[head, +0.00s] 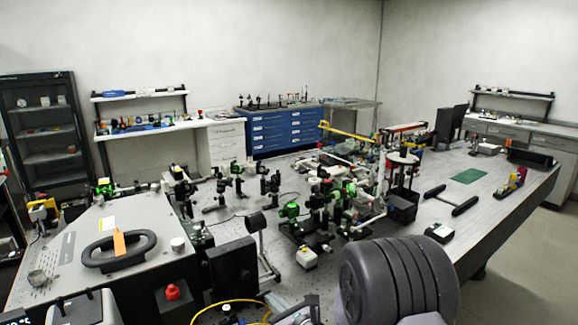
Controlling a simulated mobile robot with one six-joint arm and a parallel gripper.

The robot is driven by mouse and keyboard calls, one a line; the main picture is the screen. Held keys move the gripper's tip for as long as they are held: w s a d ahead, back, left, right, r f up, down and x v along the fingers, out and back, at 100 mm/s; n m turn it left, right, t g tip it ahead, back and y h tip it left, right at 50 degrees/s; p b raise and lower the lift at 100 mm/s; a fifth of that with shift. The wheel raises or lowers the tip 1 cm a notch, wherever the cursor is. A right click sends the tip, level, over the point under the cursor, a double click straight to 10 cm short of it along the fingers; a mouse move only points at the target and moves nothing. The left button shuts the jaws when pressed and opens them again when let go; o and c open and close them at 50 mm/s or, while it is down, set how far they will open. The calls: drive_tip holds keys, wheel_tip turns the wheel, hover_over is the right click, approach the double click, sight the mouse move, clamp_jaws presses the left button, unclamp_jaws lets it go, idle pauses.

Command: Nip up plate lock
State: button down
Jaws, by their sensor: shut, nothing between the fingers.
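I cannot pick out the plate lock for certain among the many small parts on the bench. A grey metal housing (75,247) stands at the front left. On its top lie a black oval ring handle (96,263) with an orange tag (119,242) across it, and a small white knob (178,244). A red knob (172,292) sits on the dark front below. My gripper is not clearly in view; a large grey ribbed part of my own arm fills the bottom right and hides the bench behind it.
The optical table (475,212) carries crowded black mounts with green parts (291,210) in its middle. Blue drawers (280,132) stand behind.

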drive_tip(key=shift+d+f, duration=0.2)
idle(0.6)
drive_tip(key=shift+r, duration=0.1)
